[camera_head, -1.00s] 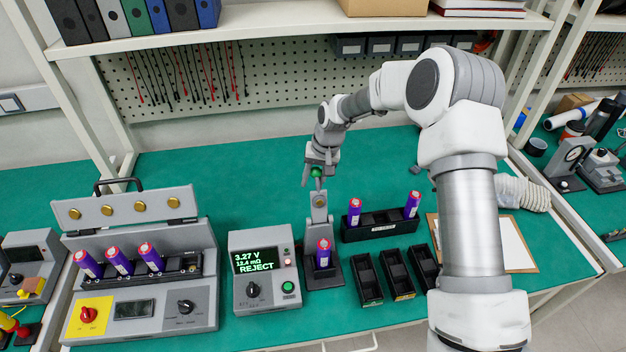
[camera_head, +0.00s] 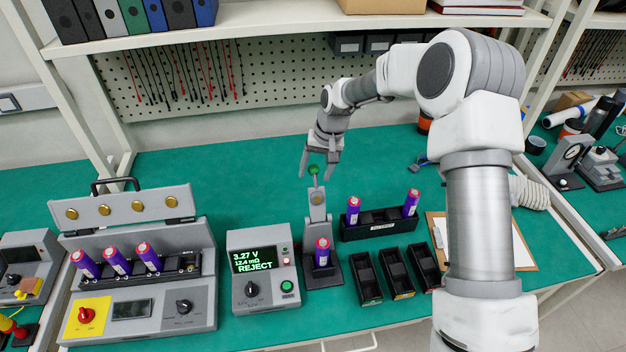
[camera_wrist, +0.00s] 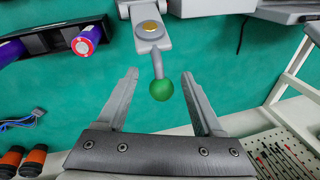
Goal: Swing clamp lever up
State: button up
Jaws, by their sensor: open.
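The clamp lever has a green ball knob (camera_head: 313,169) on a thin rod and points up from the grey clamp stand (camera_head: 318,208). A purple cell (camera_head: 322,252) stands in the base of the clamp stand. My gripper (camera_head: 318,173) is open and sits just behind and above the knob. In the wrist view the green knob (camera_wrist: 161,89) lies between my two spread fingers (camera_wrist: 158,98), with a gap on both sides. The lever's grey arm with a brass contact (camera_wrist: 149,27) shows beyond it.
A meter reading REJECT (camera_head: 262,270) stands left of the clamp. A black rack (camera_head: 380,224) with two purple cells stands to its right, with empty black trays (camera_head: 397,272) in front. An open grey tester (camera_head: 140,265) holds several cells at left.

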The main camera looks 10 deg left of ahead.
jog(key=v, duration=1.3)
jog(key=shift+d+b, duration=0.2)
jog(key=shift+b, duration=0.15)
jog(key=shift+s+r, duration=0.1)
jog(key=shift+r, duration=0.1)
jog(key=s+d+r+t+h, duration=0.1)
jog(key=s+d+r, duration=0.45)
jog(key=s, duration=0.25)
jog(key=s+d+r+t+h, duration=0.1)
jog(key=s+d+r+t, duration=0.1)
jog(key=s+d+r, duration=0.5)
jog(key=s+d+f+t, duration=0.1)
jog(key=s+d, duration=0.1)
jog(key=s, duration=0.6)
jog(key=s+d+f+m, duration=0.1)
jog(key=s+d, duration=0.2)
jog(key=s, duration=0.5)
jog(key=shift+s+t, duration=0.4)
jog(key=shift+a+f, duration=0.1)
